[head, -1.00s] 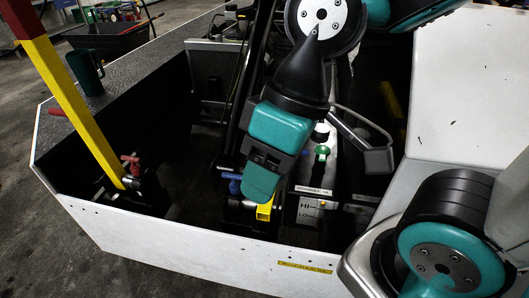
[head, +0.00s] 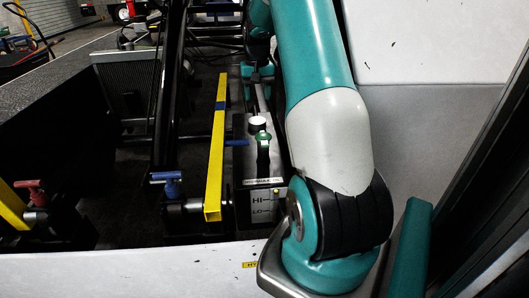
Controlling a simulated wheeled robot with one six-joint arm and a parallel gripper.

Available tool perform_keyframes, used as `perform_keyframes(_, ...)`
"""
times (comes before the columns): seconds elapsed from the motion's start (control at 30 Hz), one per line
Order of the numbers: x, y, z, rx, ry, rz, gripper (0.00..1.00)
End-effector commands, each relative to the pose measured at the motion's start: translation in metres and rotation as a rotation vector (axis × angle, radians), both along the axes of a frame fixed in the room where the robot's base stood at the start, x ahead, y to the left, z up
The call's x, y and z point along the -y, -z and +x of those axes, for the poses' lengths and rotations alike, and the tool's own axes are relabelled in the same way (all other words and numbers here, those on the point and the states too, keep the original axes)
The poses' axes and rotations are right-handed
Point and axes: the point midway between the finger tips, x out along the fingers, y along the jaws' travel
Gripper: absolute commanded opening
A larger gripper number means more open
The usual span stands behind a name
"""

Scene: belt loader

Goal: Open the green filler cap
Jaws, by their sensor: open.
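My gripper (head: 258,76) is small and partly hidden at the far end of the tank, behind the cap in the picture. Its two teal fingers look spread apart with nothing seen between them. It appears apart from the green cap. My arm reaches from the lower right up along the tank's right side.
A white round cap (head: 257,123) sits just behind the green one. A long yellow bar (head: 216,150) runs along the tank's left side. A blue-handled valve (head: 167,182) and a red-handled valve (head: 30,191) are left. A pale wall (head: 120,275) crosses the front.

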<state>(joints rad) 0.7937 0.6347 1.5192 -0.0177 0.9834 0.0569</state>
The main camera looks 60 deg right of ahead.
Motion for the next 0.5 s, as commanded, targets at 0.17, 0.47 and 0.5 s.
perform_keyframes(0.17, 0.026, 0.021, -0.013, -0.012, 0.064, -0.002, 0.53)
perform_keyframes(0.47, 0.024, 0.078, -0.013, -0.014, 0.061, -0.001, 0.53)
perform_keyframes(0.5, 0.024, 0.088, -0.013, -0.014, 0.061, 0.0, 0.53)
